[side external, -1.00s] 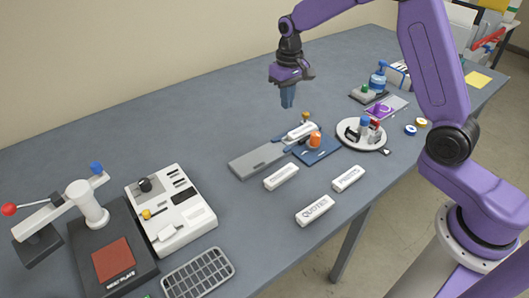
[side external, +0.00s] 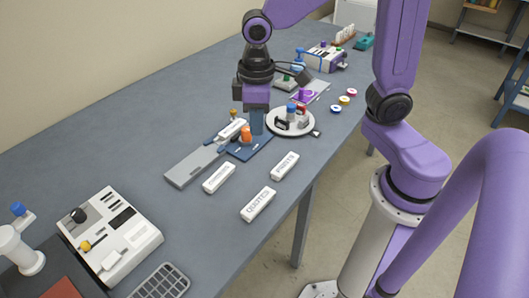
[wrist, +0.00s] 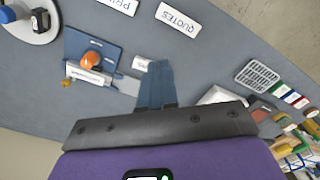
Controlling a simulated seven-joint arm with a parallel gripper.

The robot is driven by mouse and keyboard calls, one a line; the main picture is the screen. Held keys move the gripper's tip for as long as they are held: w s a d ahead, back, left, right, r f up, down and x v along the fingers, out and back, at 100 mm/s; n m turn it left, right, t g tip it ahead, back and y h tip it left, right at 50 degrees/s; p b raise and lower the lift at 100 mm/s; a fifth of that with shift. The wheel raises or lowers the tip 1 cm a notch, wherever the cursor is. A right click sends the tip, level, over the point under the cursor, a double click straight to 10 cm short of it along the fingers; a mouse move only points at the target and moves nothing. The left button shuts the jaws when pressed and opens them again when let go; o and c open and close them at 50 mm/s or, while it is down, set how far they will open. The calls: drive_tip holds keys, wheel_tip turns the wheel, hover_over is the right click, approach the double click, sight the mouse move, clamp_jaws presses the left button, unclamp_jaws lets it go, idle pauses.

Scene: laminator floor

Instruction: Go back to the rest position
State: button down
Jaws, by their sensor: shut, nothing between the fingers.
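My gripper (side external: 257,124) has a purple body and blue fingers. In the side external view the fingers point down over the table and look closed together, with nothing held. They overlap the picture area between the orange knob (side external: 246,133) on the blue plate (side external: 262,143) and the round white tray (side external: 275,127). In the wrist view the shut fingers (wrist: 156,72) show above the grey table, to the right of the blue plate (wrist: 103,42). Their exact height above the table is hard to tell.
White labelled blocks, one reading QUOTES (side external: 258,204), lie near the front edge. A white control box (side external: 128,243) stands at the lower left. A grey flat bar (side external: 192,166) adjoins the blue plate. The table's back left is clear.

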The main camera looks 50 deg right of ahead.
drive_tip(key=s+d+n, duration=0.2)
drive_tip(key=s, duration=0.6)
drive_tip(key=s+d+n, duration=0.3)
drive_tip(key=s, duration=0.5)
drive_tip(key=shift+d+f, duration=0.1)
idle(0.7)
